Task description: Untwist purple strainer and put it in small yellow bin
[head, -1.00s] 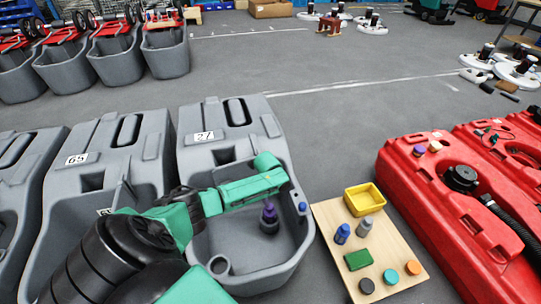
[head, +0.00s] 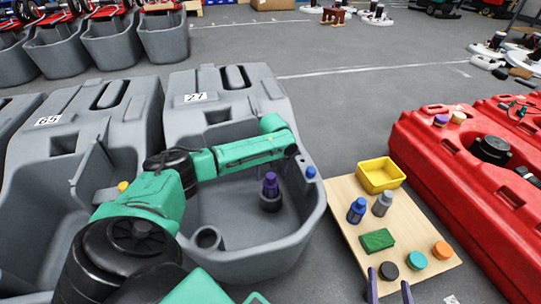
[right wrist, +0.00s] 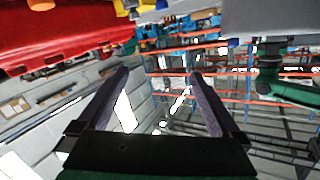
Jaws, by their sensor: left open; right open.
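The purple strainer (head: 271,184) stands upright on a dark round fitting inside the grey tank numbered 27 (head: 300,225) in the head view. The small yellow bin (head: 381,187) sits empty at the far end of a wooden board, right of the tank. My left arm reaches over the tank. My left gripper (head: 290,165) is at its end, just above and right of the strainer and apart from it; its fingers are small and partly hidden. My right gripper (head: 389,288) is open and empty at the bottom edge, near the board's front. Its spread fingers (right wrist: 160,80) show in the right wrist view.
The board (head: 345,205) also holds a blue bottle (head: 357,211), a grey bottle (head: 382,204), a green sponge (head: 377,240) and several round caps. A red tank (head: 450,165) stands right of it. The tank wall lies between strainer and board.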

